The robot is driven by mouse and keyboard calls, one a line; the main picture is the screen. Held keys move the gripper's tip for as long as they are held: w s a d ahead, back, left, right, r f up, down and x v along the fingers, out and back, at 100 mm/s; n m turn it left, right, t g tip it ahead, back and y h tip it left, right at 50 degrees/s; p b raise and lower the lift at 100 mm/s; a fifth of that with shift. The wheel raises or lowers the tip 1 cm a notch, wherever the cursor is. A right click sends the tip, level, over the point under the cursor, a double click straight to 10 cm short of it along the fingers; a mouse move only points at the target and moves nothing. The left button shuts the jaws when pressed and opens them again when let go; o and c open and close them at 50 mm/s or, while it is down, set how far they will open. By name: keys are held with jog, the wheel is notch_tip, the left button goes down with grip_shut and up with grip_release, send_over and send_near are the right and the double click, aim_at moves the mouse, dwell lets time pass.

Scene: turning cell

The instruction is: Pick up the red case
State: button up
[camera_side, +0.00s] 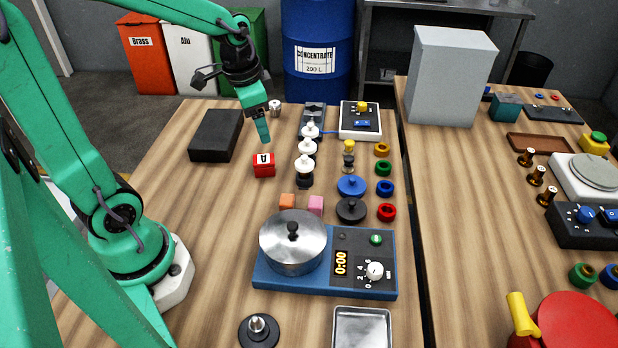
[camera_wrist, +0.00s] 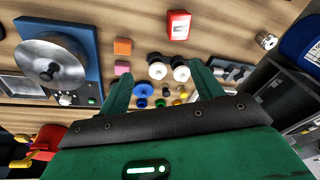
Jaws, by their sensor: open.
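The red case (camera_side: 264,165) is a small red box with a white label lettered "A". It sits on the wooden table, left of the white-topped knobs in the side view. It also shows in the wrist view (camera_wrist: 179,25) near the top, with its white label facing up. My gripper (camera_side: 264,132) is above and just behind the case in the side view, apart from it. In the wrist view its two green fingers (camera_wrist: 162,80) stand spread with nothing held between them. The case lies beyond the fingertips there.
A black box (camera_side: 216,135) lies left of the case. White-topped knobs (camera_side: 306,147) stand close on its right. Orange and pink cubes (camera_side: 288,201) and a pot (camera_side: 293,243) on a blue hotplate (camera_side: 325,285) are nearer the camera.

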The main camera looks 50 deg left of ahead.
aim_at(263, 158)
jog(key=w+a+f, duration=0.1)
jog(key=f, duration=0.2)
jog(key=w+a+f+m+g, duration=0.1)
jog(key=a+f, duration=0.1)
jog(key=f, duration=0.1)
jog(key=w+a+f+m+g, duration=0.1)
jog(key=a+f, duration=0.1)
jog(key=f, duration=0.1)
jog(key=shift+w+a+f, duration=0.15)
jog(key=shift+a, duration=0.05)
jog(key=shift+f, duration=0.15)
jog(key=shift+f, duration=1.2)
jog(key=shift+f, duration=0.1)
jog(key=shift+f, duration=2.45)
